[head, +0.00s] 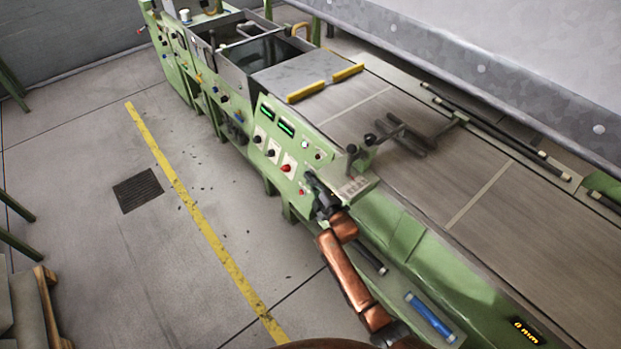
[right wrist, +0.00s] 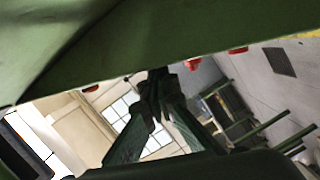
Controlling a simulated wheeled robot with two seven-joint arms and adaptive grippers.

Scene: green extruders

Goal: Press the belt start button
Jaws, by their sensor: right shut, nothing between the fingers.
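The green machine's front panel (head: 262,128) carries the buttons in the head view. It has a red button on a white plate (head: 286,168), a round white button (head: 305,144), dark knobs (head: 270,153) and two green-lit displays (head: 268,112). No label is legible, so I cannot tell which is the belt start button. My right gripper (head: 311,180) is shut and empty, close to the panel's lower right end. In the right wrist view its fingertips (right wrist: 153,82) are together near the green panel underside, with red buttons (right wrist: 192,63) beyond; contact is unclear. My left gripper is not in view.
The conveyor belt (head: 480,205) runs along the right, with a dark bracket (head: 410,135) over it. A blue cylinder (head: 430,317) sits on the lower front. The floor left of the machine is open, with a yellow line (head: 180,190) and a drain grate (head: 138,190).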

